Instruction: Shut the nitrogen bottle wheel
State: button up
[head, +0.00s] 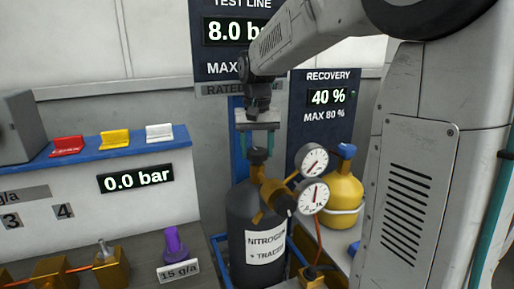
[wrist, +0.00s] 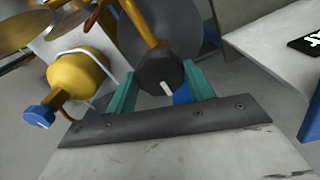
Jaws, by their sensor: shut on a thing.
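The grey nitrogen bottle (head: 246,215), labelled "NITROGEN + TRACER", stands upright in a blue frame. Its black wheel (head: 257,157) sits on top of the brass valve (head: 272,194). My gripper (head: 258,150) points down over the bottle, its teal fingers on either side of the wheel. In the wrist view my gripper (wrist: 160,80) is shut on the wheel (wrist: 160,70), which shows a short white mark on its top. Two dial gauges (head: 313,178) sit right of the valve.
A yellow recovery cylinder (head: 343,192) with a blue knob stands right of the bottle. A blue shelf (head: 110,150) with red, yellow and white items is at left. Panels read 8.0 bar, 0.0 bar (head: 136,179) and 40 %. Brass fittings and a purple valve (head: 173,244) are at lower left.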

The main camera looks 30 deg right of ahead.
aim_at(257, 151)
jog(key=o, duration=1)
notch_tip(257, 151, up, 8)
jog(key=shift+f, duration=0.1)
